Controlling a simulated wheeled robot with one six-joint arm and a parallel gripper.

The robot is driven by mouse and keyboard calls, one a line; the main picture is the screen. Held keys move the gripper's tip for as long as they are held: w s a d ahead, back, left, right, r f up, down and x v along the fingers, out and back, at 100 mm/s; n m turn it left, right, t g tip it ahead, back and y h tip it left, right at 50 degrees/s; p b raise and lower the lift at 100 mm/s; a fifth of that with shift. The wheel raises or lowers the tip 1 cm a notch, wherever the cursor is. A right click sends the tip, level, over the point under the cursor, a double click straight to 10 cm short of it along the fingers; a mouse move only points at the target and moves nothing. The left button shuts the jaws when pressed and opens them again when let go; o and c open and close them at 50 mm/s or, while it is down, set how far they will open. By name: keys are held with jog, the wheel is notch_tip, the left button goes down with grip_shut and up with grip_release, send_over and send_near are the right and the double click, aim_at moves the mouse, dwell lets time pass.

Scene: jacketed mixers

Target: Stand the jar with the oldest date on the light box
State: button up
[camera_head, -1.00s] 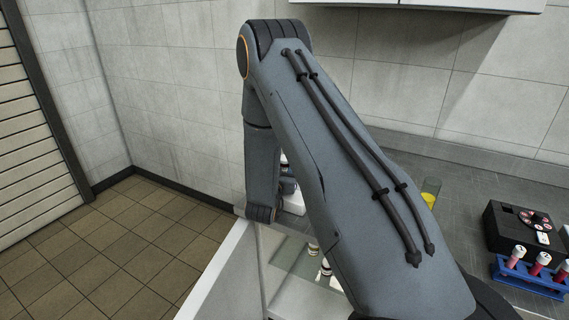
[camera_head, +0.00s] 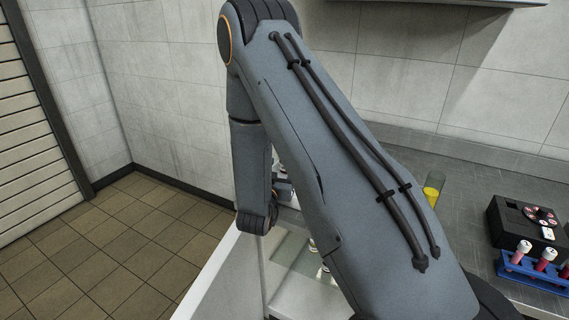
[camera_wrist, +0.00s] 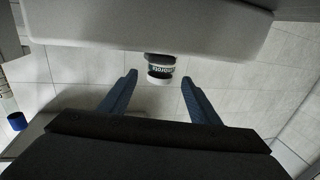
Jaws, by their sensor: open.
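My gripper (camera_wrist: 159,76) is open in the wrist view, with its two blue-grey fingers apart and nothing between them. A small jar (camera_wrist: 160,73) with a dark band, pale lettering and a white end shows beyond the fingertips, in line with the gap. Its lettering looks upside down and is too small to read. The jar meets the edge of a broad pale slab (camera_wrist: 150,22); I cannot tell whether this is the light box. In the head view my arm hides most of this area. Parts of small jars (camera_head: 326,268) show at the glass-fronted cabinet.
A blue cup (camera_wrist: 17,121) shows in the wrist view. Open floor (camera_head: 120,235) lies left.

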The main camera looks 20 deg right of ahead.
jog(key=b+v, duration=0.1)
jog(key=v, duration=0.5)
dwell(0.4)
